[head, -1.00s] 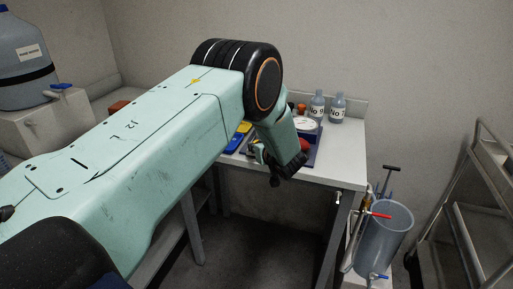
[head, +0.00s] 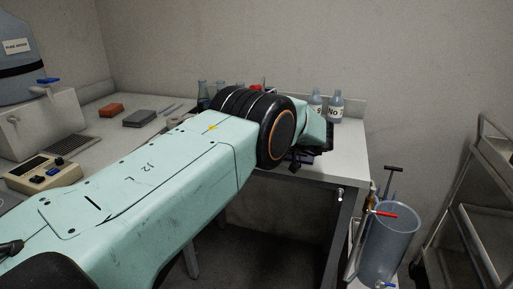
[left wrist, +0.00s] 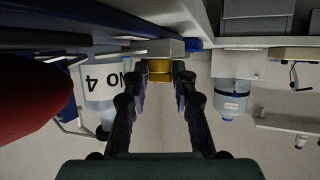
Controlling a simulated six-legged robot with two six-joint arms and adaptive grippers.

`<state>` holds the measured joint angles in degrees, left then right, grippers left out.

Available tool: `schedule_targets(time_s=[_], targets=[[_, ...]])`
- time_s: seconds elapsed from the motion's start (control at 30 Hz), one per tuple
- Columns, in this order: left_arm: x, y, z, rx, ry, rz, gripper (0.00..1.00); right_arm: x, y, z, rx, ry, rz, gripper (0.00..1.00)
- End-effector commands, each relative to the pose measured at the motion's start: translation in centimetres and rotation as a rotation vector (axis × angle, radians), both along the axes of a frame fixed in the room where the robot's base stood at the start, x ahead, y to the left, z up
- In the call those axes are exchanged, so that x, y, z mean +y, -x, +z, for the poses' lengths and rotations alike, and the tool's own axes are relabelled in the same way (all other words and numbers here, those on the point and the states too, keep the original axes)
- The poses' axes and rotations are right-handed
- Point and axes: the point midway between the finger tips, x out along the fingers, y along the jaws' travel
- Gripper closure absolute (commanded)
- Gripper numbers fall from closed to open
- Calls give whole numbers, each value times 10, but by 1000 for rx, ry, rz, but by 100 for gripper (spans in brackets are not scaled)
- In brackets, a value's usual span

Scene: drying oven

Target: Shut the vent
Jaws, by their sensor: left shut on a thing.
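No vent can be made out with certainty in either view. My left gripper (left wrist: 160,75) is shut on a yellow-brown piece (left wrist: 159,67) at its fingertips in the left wrist view. A pale block sits right against that piece; I cannot tell whether they are one part. In the head view my left arm hides most of the bench's far end, and only a dark part of my left gripper (head: 299,162) shows at the bench's front edge. My right gripper is in neither view.
Labelled bottles (head: 336,106) stand at the back of the bench (head: 345,150). A bottle marked 4 (left wrist: 103,84) and a large red thing (left wrist: 28,88) are close on the left in the wrist view. A clear bucket (head: 388,245) and a cart (head: 475,215) stand at the right.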

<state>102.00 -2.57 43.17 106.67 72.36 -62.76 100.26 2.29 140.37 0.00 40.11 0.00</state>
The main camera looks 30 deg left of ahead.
Motion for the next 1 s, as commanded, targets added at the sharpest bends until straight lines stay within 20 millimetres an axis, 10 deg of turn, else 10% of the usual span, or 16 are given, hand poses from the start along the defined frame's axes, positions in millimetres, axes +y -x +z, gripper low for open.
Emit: schedule_targets(time_s=[0.67, 0.7, 1.0], targets=[[-1, 0, -1, 3, 1, 30, 100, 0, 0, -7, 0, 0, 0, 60], [-1, 0, -1, 3, 1, 30, 71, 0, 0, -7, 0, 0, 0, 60], [-1, 0, -1, 2, 1, 30, 52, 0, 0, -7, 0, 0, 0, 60]])
